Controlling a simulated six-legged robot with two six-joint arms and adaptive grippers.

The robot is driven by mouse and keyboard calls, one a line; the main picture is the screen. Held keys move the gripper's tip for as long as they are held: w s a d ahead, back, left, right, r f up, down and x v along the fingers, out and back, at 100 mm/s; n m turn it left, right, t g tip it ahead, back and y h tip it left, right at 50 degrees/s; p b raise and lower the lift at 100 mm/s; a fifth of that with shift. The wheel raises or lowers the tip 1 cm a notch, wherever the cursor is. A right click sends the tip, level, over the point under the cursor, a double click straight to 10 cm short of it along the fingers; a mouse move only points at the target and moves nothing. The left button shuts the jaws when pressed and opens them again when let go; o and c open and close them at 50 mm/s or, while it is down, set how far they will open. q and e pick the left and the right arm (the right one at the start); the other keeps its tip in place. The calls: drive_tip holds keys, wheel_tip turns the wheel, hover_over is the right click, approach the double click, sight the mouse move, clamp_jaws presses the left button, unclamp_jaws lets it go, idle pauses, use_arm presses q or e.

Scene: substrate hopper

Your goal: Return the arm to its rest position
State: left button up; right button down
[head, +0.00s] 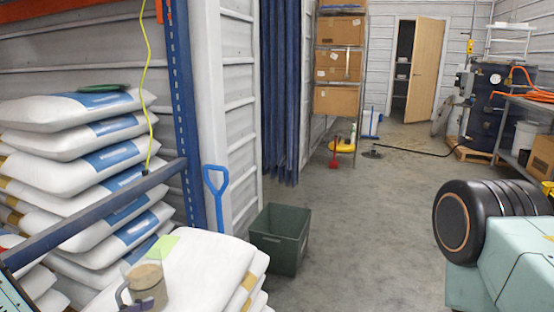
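Neither of my grippers can be made out in the head view. A large black ribbed cylinder with a bronze-ringed end, joined to pale teal casing, fills the lower right. It looks like part of my own body or arm, with no fingers visible on it. A small teal edge shows at the lower left corner.
White sacks (75,180) are stacked at left behind a blue rack bar (95,215). A blue-handled tool (217,190) and a green bin (280,238) stand right of them. Shelved boxes (337,65) are farther back. The middle floor is clear.

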use_arm(q)
drive_tip(key=s+d+f, duration=0.1)
drive_tip(key=s+d, duration=0.2)
drive_tip(key=s, duration=0.5)
drive_tip(key=shift+s+d+b, duration=0.15)
drive_tip(key=shift+d+b, duration=0.1)
drive_tip(key=shift+b, duration=0.05)
drive_tip(key=shift+s, duration=0.1)
